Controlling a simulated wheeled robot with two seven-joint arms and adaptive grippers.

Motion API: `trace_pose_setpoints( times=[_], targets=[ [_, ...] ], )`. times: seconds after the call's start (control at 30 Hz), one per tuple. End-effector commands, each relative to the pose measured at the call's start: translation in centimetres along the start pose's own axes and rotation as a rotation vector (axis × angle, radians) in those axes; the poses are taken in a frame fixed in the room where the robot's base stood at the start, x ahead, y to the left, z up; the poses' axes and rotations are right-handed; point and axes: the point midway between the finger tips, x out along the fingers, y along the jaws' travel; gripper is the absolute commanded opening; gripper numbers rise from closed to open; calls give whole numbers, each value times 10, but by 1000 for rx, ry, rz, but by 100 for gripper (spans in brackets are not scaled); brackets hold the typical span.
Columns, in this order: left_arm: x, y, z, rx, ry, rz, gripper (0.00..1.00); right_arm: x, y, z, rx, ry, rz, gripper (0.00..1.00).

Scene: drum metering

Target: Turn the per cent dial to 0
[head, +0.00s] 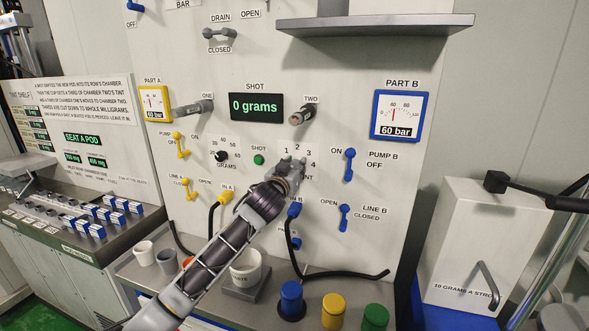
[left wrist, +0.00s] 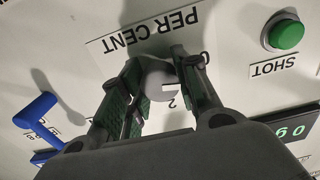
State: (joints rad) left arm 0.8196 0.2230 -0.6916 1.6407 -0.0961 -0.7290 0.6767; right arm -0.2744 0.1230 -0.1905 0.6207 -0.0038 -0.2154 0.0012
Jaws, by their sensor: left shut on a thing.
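The per cent dial (left wrist: 160,80) is a small grey round knob on the white panel, with a white mark on its face. In the left wrist view the PER CENT label (left wrist: 150,28) appears upside down beside it, with a 2 near the mark and a 0 at the right, partly behind a finger. I cannot tell exactly which number the mark points to. My left gripper (left wrist: 162,85) is shut on the dial, one finger on each side. In the head view my left gripper (head: 290,172) hides the dial, and the numbers 1 to 4 show around it. My right gripper is not in view.
A green SHOT button (head: 259,160) and a black grams knob (head: 221,156) are left of the dial. Blue pump B (head: 349,165) and line B (head: 344,218) levers are to its right. The shot display (head: 256,107) reads 0 grams. A shelf (head: 375,24) juts out above.

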Motion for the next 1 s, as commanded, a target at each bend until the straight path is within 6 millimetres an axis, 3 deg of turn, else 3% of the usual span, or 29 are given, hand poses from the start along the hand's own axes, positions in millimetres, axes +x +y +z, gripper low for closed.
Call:
trace_pose_setpoints(
  times=[0.17,0.53,0.93,0.97,1.0],
  targets=[
    [0,1,1,-79,-2,2,8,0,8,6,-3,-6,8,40],
    [0,1,1,-216,-1,2,8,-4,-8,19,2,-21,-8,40],
    [0,0,1,-233,-2,1,8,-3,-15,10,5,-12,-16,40],
    [0,0,1,-233,-2,1,35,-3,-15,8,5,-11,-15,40],
    [0,0,1,-233,-2,1,40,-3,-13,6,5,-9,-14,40]
  ],
)
